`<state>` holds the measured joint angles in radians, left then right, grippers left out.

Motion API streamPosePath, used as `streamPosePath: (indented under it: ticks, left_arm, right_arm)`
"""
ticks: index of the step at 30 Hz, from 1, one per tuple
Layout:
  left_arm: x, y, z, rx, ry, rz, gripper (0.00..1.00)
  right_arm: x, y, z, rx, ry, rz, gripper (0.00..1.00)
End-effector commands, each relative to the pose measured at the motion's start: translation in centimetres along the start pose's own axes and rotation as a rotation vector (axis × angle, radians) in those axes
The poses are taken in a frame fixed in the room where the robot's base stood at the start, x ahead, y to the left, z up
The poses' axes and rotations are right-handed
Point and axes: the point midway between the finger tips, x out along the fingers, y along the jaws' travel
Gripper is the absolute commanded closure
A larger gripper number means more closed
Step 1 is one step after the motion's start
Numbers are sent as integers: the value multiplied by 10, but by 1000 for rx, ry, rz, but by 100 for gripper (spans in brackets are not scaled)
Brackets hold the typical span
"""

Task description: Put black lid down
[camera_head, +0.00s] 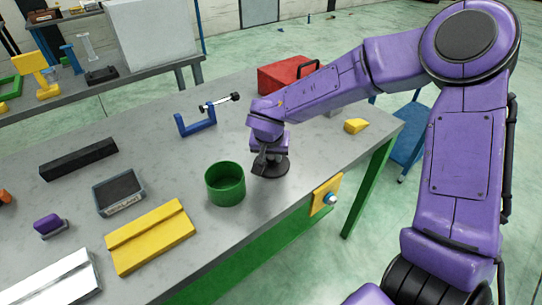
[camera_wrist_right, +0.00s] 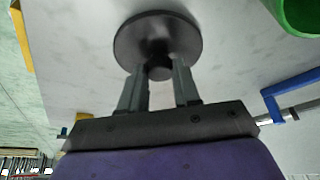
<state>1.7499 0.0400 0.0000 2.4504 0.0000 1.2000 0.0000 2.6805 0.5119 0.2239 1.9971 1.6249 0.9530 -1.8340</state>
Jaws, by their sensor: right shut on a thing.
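The black lid (camera_head: 277,168) is a dark round disc with a knob, low over the grey table just right of the green cylindrical container (camera_head: 226,186). My right gripper (camera_head: 264,158) is shut on the lid's knob from above. In the right wrist view the lid (camera_wrist_right: 150,36) shows as a dark disc, with my right gripper's fingers (camera_wrist_right: 160,80) on its knob. I cannot tell whether the lid touches the tabletop. The green container (camera_wrist_right: 300,14) is open at the top and stands apart from the lid. My left gripper is not in view.
The grey table (camera_head: 155,165) also holds a blue clamp (camera_head: 196,124), a red box (camera_head: 290,75), a yellow wedge (camera_head: 356,126), a yellow block (camera_head: 150,237), a grey-framed box (camera_head: 119,192) and a black bar (camera_head: 79,158). Bare tabletop surrounds the lid, with the front edge close by.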

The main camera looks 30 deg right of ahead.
Motion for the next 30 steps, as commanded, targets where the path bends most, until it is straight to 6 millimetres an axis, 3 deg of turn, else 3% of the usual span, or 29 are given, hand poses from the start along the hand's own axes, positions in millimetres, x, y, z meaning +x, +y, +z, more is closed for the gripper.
streamPosePath:
  ticks: [11, 12, 14, 15, 24, 30]
  left_arm:
    - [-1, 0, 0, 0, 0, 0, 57]
    - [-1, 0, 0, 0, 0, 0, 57]
    - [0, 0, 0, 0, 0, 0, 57]
    - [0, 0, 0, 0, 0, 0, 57]
    - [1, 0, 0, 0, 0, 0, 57]
    - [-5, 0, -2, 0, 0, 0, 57]
  right_arm:
    - [5, 0, 2, 1, 0, -1, 99]
    - [6, 0, 3, 0, 0, -1, 65]
    - [5, 0, 2, 0, 1, -2, 45]
    - [5, 0, 2, 0, 1, -1, 43]
    - [2, -1, 1, 2, 2, -3, 43]
    - [-39, -1, 0, 2, 4, -7, 43]
